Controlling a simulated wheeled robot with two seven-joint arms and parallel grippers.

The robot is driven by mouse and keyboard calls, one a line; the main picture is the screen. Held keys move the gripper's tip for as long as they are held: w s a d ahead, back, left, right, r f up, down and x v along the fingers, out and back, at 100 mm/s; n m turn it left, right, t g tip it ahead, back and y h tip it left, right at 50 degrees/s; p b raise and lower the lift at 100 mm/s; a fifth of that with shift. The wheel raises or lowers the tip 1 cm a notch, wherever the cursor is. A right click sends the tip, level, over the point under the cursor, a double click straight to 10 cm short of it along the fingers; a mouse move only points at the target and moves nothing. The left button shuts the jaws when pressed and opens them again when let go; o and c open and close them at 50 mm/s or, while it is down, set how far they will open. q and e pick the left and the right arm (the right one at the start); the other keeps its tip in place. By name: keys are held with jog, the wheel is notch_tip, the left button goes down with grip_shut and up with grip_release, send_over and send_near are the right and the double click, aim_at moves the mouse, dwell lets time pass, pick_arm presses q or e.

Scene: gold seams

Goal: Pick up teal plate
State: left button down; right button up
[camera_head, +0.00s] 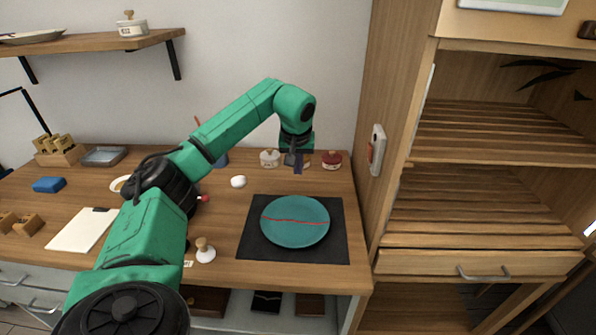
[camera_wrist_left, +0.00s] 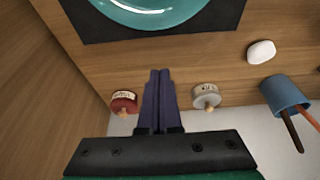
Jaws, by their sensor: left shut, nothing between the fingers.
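The teal plate (camera_head: 295,221) lies flat on a black square mat (camera_head: 252,248) at the right end of the wooden counter. A thin red seam runs across it. In the left wrist view the plate (camera_wrist_left: 150,14) shows only in part at the top edge, on the mat (camera_wrist_left: 212,22). My left gripper (camera_head: 298,170) is above the counter, behind the plate and apart from it. In the left wrist view its fingers (camera_wrist_left: 159,80) are together, with nothing between them. My right gripper is not in view.
A white stamp-like object with a wooden knob (camera_head: 205,251) stands at the front left. A tall wooden slatted shelf (camera_head: 485,200) borders the counter on the right.

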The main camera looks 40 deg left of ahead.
pick_arm(q)
jog(key=x, duration=0.6)
jog(key=shift+p, duration=0.3)
jog(key=shift+s+d+f, duration=0.1)
jog(key=shift+s+f, duration=0.1)
jog(key=shift+f, duration=0.05)
jog(key=s+d, duration=0.1)
jog(key=s+d+p, duration=0.1)
jog(key=shift+s, duration=0.45)
jog(key=shift+f, duration=0.1)
